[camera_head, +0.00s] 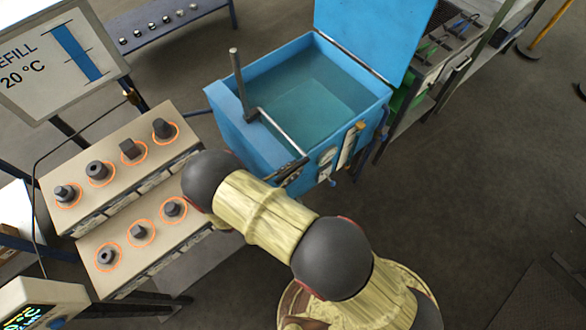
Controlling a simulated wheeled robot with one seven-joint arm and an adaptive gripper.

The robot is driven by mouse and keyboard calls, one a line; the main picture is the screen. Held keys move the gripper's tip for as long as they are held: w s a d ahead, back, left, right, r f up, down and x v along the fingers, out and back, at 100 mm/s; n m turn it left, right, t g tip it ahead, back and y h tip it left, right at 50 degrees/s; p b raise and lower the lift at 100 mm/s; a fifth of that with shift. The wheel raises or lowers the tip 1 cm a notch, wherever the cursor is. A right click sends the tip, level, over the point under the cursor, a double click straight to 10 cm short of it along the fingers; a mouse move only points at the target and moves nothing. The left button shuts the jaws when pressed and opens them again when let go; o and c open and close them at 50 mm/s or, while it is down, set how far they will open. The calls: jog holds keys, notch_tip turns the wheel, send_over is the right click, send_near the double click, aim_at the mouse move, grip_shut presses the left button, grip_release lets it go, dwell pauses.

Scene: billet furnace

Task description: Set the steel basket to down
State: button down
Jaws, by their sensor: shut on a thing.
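The blue tank (226,108) stands at the top centre with its lid (375,35) raised. It holds blue-green water (305,90). A grey upright post (237,72) stands at its left side, and a thin grey bar (277,132) slants from near its foot across the tank's near edge. No basket shows clearly; I cannot tell whether the paler patch under the water is part of it. My gripper (297,163) is at the bar's near end by the tank's front wall, shut on the bar. My arm partly hides it.
Two stepped beige racks (75,219) with several dark metal pieces in orange rings stand at left. A sign (55,55) is above them, and a display box (35,305) is at the lower left. A workbench (450,45) adjoins the tank at right.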

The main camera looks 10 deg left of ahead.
jog(key=c, duration=1.9)
grip_release()
jog(key=shift+s+d+f, duration=0.1)
jog(key=shift+f, duration=0.3)
jog(key=shift+o, duration=0.9)
jog(key=shift+r, duration=0.15)
jog(key=v, duration=1.2)
